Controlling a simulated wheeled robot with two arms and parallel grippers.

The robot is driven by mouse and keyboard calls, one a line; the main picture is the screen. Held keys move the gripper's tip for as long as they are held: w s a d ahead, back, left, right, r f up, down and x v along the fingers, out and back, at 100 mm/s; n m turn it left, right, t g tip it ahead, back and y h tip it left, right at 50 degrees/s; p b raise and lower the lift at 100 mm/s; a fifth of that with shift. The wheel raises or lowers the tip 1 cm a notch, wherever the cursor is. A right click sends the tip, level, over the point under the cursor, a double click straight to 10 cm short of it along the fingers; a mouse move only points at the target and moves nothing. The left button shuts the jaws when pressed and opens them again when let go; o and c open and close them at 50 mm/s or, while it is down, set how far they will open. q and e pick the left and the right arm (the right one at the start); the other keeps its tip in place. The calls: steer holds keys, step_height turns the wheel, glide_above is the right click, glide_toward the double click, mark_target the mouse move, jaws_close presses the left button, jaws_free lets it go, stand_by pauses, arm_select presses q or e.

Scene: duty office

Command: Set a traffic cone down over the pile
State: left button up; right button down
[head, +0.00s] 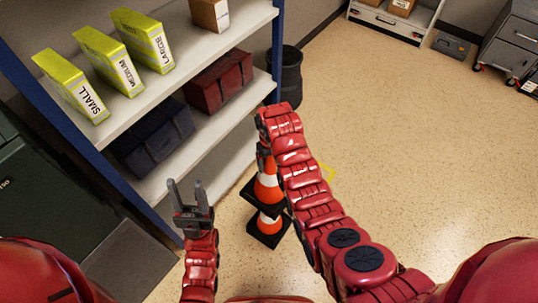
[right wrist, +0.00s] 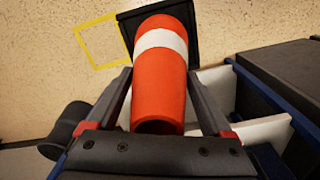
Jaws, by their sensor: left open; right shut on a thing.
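My right gripper (head: 264,152) is shut on an orange traffic cone (head: 267,187) with a white band and a black square base. In the right wrist view the held cone (right wrist: 161,90) stands between the two fingers, its base at the far end. Below it in the head view is a second orange and white cone (head: 268,224), the visible part of the pile, on a black base on the floor. The upper cone's base hides part of it; I cannot tell whether the two touch. My left gripper (head: 188,190) is open and empty, near the shelf.
A shelf unit (head: 190,78) with yellow boxes (head: 143,42), a red case (head: 218,82) and a dark case (head: 152,138) stands left of the cones. A black bin (head: 290,78) is behind. The floor at right is clear.

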steer(key=shift+s+a+f, duration=0.1)
steer(key=shift+s+a, duration=0.25)
steer(key=shift+s, duration=0.1)
steer(key=shift+f+b, duration=2.45)
steer(key=shift+f, duration=2.1)
step_height(320, 180, down, 22)
steer(key=b, duration=1.6)
steer(key=shift+r, duration=0.15)
steer(key=shift+w, duration=0.1)
jaws_free()
